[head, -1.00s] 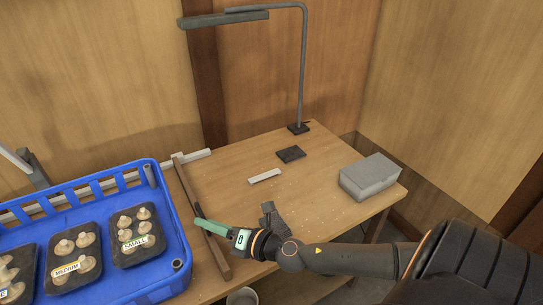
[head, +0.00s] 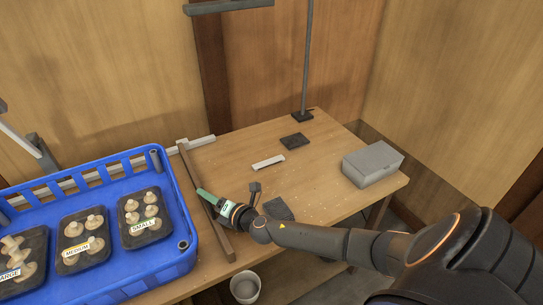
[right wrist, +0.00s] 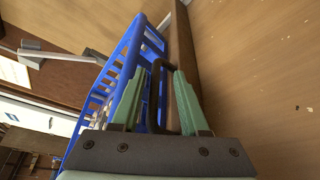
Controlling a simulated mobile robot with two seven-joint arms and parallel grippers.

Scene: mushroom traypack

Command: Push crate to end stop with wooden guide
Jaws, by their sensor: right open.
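A blue crate (head: 189,254) stands at the left of the table, holding black trays of mushrooms labelled small, medium and large. The wooden guide (head: 221,238) is a long brown bar along the crate's right side; it also shows in the right wrist view (right wrist: 184,45). My right gripper (head: 202,194) reaches over the guide from the right. In the right wrist view its green fingers (right wrist: 158,66) are apart, with a dark looped bar between them beside the guide. Whether the fingers touch it, I cannot tell. My left gripper is out of view.
A pale rail (head: 200,142) runs behind the crate. A small white bar (head: 268,162), a dark pad (head: 295,141), a dark grey block (head: 278,209) and a grey box (head: 372,164) are on the table (head: 310,185). A white bucket (head: 245,287) stands below the front edge.

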